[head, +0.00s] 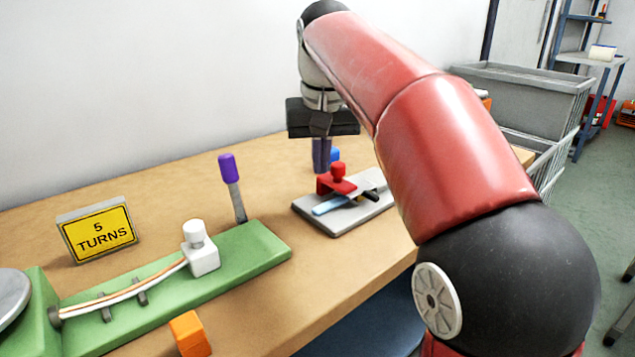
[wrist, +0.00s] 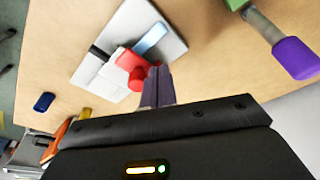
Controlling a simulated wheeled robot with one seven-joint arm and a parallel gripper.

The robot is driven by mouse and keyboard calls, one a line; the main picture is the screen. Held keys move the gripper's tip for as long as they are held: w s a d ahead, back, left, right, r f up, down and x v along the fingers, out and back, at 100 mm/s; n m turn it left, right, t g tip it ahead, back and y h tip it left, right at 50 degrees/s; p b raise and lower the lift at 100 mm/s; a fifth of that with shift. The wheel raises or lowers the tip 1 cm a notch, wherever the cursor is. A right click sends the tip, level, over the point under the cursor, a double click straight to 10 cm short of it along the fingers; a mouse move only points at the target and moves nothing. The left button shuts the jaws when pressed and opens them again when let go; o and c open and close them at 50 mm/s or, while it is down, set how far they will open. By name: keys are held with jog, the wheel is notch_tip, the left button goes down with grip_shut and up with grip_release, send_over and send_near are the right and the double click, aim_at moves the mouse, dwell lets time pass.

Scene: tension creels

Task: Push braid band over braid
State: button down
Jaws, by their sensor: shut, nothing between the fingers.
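A red block with a round knob (head: 338,178), apparently the braid band, sits across the strips on a grey plate (head: 330,222). A light blue strip (head: 333,204) sticks out on one side, a black strip (head: 370,195) and pale strips on the other. In the wrist view the red block (wrist: 133,68) lies between the blue strip (wrist: 150,39) and the pale strips (wrist: 100,78). My gripper (head: 321,168) is shut and empty, pointing down just behind the red block. In the wrist view its fingertips (wrist: 155,73) are right beside the knob; I cannot tell whether they touch.
A green fixture (head: 240,255) with a white knobbed block (head: 200,252) and a purple-handled lever (head: 230,175) stands to the left. Bare table separates fixture and plate.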

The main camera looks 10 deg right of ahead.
jog(key=shift+w+v, duration=0.25)
jog(key=shift+v, duration=1)
jog(key=shift+w+v, duration=0.25)
jog(key=shift+v, duration=1)
jog(key=shift+r, duration=0.1)
jog(key=shift+s, duration=0.1)
